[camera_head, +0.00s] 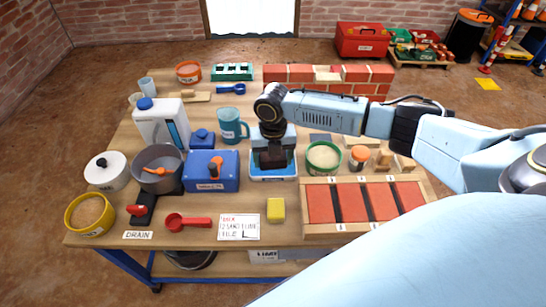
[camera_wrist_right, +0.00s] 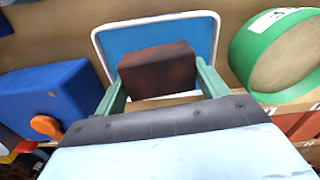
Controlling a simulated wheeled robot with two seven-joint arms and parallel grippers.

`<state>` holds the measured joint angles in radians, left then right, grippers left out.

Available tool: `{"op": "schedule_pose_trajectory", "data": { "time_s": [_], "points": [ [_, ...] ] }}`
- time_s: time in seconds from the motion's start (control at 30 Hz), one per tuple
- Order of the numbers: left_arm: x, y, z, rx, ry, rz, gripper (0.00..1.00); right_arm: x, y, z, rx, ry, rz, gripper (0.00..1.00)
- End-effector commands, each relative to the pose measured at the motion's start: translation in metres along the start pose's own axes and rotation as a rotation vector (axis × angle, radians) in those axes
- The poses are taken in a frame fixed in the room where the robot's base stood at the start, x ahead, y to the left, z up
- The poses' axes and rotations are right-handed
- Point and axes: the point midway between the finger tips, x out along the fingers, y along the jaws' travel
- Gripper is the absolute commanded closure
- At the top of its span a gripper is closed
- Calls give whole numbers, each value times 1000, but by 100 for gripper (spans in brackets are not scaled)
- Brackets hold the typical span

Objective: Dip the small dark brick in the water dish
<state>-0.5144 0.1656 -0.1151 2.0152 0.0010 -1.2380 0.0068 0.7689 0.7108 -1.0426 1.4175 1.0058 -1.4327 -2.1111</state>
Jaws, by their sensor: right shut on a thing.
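The small dark brick (camera_wrist_right: 157,70) is a dark reddish-brown block. In the right wrist view it is held between the green fingers of my right gripper (camera_wrist_right: 158,84). In the head view my right gripper (camera_head: 272,158) points down with the brick at its tips, over the water dish (camera_head: 274,178). The dish is a shallow white-rimmed tray with a blue inside, and its rim (camera_wrist_right: 215,20) also shows in the right wrist view. I cannot tell whether the brick touches the water. My left gripper is not in view.
A blue box (camera_head: 211,186) with an orange handle stands left of the dish. A green-rimmed tub (camera_head: 324,172) stands close on its right. A wooden frame with red bricks (camera_head: 304,205) and a yellow block (camera_head: 276,210) lie in front. A teal mug (camera_head: 230,131) stands behind.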

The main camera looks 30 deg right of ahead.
Motion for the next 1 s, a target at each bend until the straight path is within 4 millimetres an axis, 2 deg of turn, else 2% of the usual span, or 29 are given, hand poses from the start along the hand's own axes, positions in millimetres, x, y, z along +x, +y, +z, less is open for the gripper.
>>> {"op": "schedule_pose_trajectory", "data": {
  "time_s": [1.0],
  "points": [
    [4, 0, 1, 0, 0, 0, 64, 9, 0, 0, 0, -1, 1, 46]
  ]
}}
